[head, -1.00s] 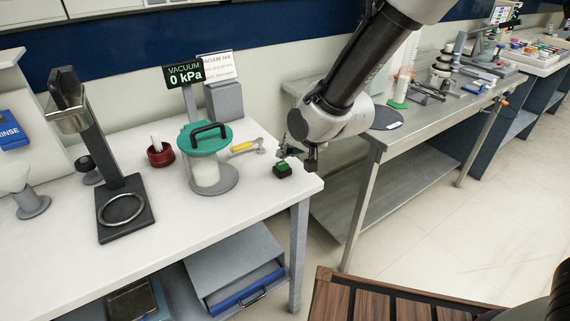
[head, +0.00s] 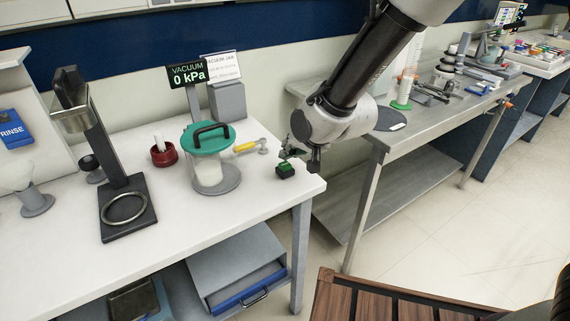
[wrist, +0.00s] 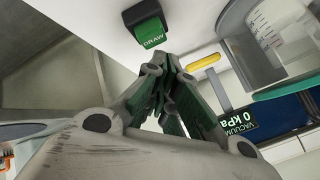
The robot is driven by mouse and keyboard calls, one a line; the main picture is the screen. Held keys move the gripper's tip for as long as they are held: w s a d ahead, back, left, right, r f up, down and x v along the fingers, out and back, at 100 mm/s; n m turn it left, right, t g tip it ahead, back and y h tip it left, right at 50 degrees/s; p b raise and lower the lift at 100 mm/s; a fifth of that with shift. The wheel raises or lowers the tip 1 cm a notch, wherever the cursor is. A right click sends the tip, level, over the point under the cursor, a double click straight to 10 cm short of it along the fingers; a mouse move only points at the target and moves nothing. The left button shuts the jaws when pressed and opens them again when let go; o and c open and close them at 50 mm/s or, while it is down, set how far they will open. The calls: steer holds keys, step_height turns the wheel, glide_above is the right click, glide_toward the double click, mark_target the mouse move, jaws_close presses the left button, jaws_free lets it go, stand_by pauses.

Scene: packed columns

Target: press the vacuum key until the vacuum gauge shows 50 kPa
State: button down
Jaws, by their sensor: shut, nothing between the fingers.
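The vacuum key is a small black block with a green top (head: 286,166) near the front right corner of the white bench. It also shows in the wrist view, green face with white lettering (wrist: 149,34). The vacuum gauge (head: 187,75) is a black sign on a post reading 0 kPa; the wrist view shows it tilted, also at 0 kPa (wrist: 237,122). My gripper (head: 291,153) is shut and empty, close beside the key. In the wrist view its fingertips (wrist: 164,62) lie just below the key's green face, apparently apart from it.
A clear jar with a green lid (head: 207,150) stands left of the key, with a yellow-handled tool (head: 246,147) behind. A black stand with a ring (head: 125,208) is further left. The bench's right edge is close to the key; a steel table (head: 400,125) stands beyond a gap.

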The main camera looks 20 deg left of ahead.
mark_target(288, 162)
steer(key=shift+f, duration=0.1)
stand_by(0.3)
steer(key=shift+f, duration=0.35)
steer(key=shift+f, duration=0.5)
stand_by(0.6)
steer(key=shift+r, duration=0.95)
steer(key=shift+r, duration=2.5)
